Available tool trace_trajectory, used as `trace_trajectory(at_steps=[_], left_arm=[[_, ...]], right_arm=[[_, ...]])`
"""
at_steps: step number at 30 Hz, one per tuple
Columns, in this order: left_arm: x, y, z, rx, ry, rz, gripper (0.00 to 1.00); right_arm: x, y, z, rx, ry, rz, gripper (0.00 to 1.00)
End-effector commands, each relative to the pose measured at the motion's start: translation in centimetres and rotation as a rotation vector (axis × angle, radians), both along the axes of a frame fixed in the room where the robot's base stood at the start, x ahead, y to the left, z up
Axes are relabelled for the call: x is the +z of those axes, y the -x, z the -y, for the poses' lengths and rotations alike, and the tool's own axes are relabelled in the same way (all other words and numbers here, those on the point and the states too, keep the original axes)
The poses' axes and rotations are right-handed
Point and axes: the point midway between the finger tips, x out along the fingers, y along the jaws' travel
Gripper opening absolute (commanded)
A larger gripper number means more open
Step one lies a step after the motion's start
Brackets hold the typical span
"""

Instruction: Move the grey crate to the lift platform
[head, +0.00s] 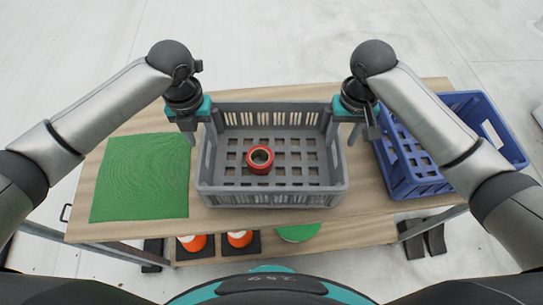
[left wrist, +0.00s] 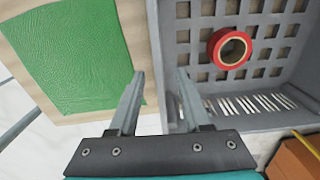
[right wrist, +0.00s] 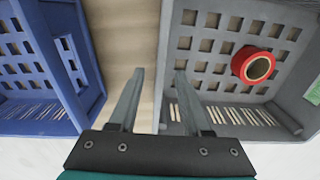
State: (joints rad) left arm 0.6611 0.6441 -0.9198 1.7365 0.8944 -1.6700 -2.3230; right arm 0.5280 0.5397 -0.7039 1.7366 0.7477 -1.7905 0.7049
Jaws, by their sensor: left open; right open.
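The grey crate (head: 270,197) stands on the wooden table, with a red ring-shaped roll (head: 260,160) inside on its slotted floor. My left gripper (head: 192,136) is at the crate's left side. In the left wrist view its open fingers (left wrist: 161,73) lie either side of the crate's side wall (left wrist: 157,50), with a gap. My right gripper (head: 357,134) is at the right side. In the right wrist view its open fingers (right wrist: 159,72) likewise lie either side of the wall (right wrist: 166,45). I cannot identify a lift platform in these views.
A green mat (head: 140,178) lies on the table (head: 215,222) left of the crate. A blue crate (head: 425,188) stands close on the right. Orange-and-white cones (head: 192,243) and a green disc (head: 298,232) are on the lower shelf. The pale floor behind the table is clear.

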Motion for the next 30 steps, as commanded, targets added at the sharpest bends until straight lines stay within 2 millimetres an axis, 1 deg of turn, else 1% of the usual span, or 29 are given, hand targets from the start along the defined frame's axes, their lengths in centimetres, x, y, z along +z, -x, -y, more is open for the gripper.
trace_trajectory(at_steps=[1,3,6,9,14,21,22,23,30], left_arm=[[-1.0,0.1,0.0,0.0,-0.001,-0.005,0.48],[-2.2,0.1,0.0,0.001,-0.001,-0.004,0.48],[-3.5,0.1,0.0,0.0,0.0,-0.003,0.48],[-4.4,0.0,0.0,0.001,-0.001,-0.002,0.48],[-5.0,0.0,0.0,0.0,-0.001,0.0,0.48],[-5.1,0.0,0.0,0.0,-0.001,0.0,0.48],[-5.1,0.0,0.0,0.0,-0.001,0.0,0.47],[-5.0,0.0,0.0,0.0,-0.001,0.0,0.44],[-5.0,0.0,0.0,0.0,0.0,0.0,0.17]], right_arm=[[-1.1,0.1,0.0,-0.001,0.0,-0.006,0.48],[-2.2,0.1,0.0,-0.001,0.0,-0.004,0.48],[-3.5,0.1,0.0,0.0,0.0,-0.003,0.48],[-4.4,0.1,-0.1,0.0,-0.001,-0.003,0.48],[-5.0,0.0,-0.1,0.0,-0.001,-0.001,0.48],[-5.1,0.0,-0.1,0.0,-0.001,-0.001,0.48],[-5.1,0.0,-0.1,0.0,-0.001,-0.001,0.47],[-5.1,0.0,-0.1,0.0,-0.001,-0.001,0.44],[-5.0,0.0,-0.1,0.0,-0.001,-0.001,0.17]])
